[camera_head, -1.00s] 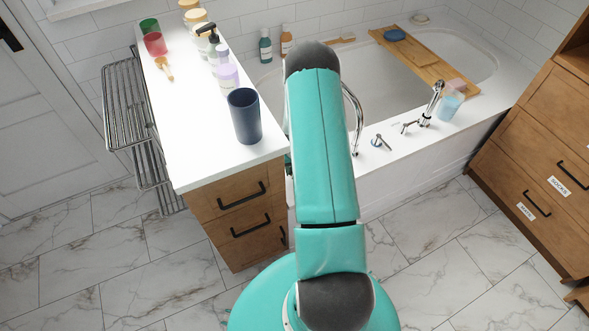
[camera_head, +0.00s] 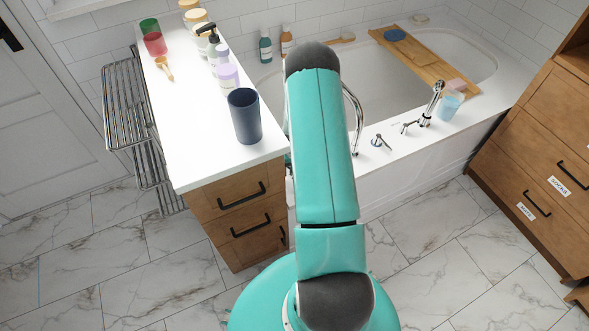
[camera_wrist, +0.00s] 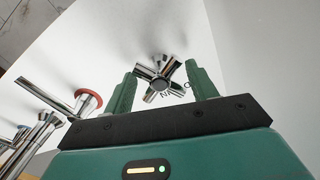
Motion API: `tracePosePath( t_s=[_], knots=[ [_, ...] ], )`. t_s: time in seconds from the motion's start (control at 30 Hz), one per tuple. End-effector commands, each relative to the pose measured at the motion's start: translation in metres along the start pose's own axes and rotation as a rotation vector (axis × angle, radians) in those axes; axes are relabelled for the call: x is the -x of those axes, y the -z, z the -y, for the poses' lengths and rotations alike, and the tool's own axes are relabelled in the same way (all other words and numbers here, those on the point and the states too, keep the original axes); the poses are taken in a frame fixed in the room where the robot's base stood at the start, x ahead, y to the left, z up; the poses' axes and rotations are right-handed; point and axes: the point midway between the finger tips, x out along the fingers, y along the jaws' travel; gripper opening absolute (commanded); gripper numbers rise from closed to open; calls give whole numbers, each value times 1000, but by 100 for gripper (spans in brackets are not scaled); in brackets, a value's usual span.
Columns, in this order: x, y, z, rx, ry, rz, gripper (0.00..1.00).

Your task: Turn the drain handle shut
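A chrome cross-shaped handle (camera_wrist: 158,76) stands on the white tub deck in the wrist view, with dark lettering partly hidden beside it. I take it for the drain handle; the lettering is only partly readable. My gripper (camera_wrist: 161,69) is open, with one green finger left of the handle and the other right of it. The handle's hub and arms show between the fingers; I cannot tell whether either finger touches it. In the head view my arm hides the gripper and I cannot pick out this handle.
A chrome lever with a red ring (camera_wrist: 86,103) lies left of my gripper. In the head view, a tall curved spout (camera_head: 356,115) and small chrome fittings (camera_head: 380,141) stand on the tub deck. A white counter (camera_head: 195,135) with a dark blue cup (camera_head: 245,117) is left of my arm.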

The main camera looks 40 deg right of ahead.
Motion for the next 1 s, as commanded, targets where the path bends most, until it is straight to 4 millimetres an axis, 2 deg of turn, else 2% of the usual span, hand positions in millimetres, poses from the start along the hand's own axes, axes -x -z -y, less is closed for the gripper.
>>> tracePosePath(
  t_s=[0.03,0.1,0.37,0.53,0.67,1.0],
  knots=[
    [0,0,0,0,0,0,67],
    [0,0,0,0,0,0,79],
    [0,0,0,0,0,-1,79],
    [11,1,0,0,0,-2,79],
    [33,1,0,-1,0,-5,79],
    [107,1,0,0,0,-5,79]
  ],
)
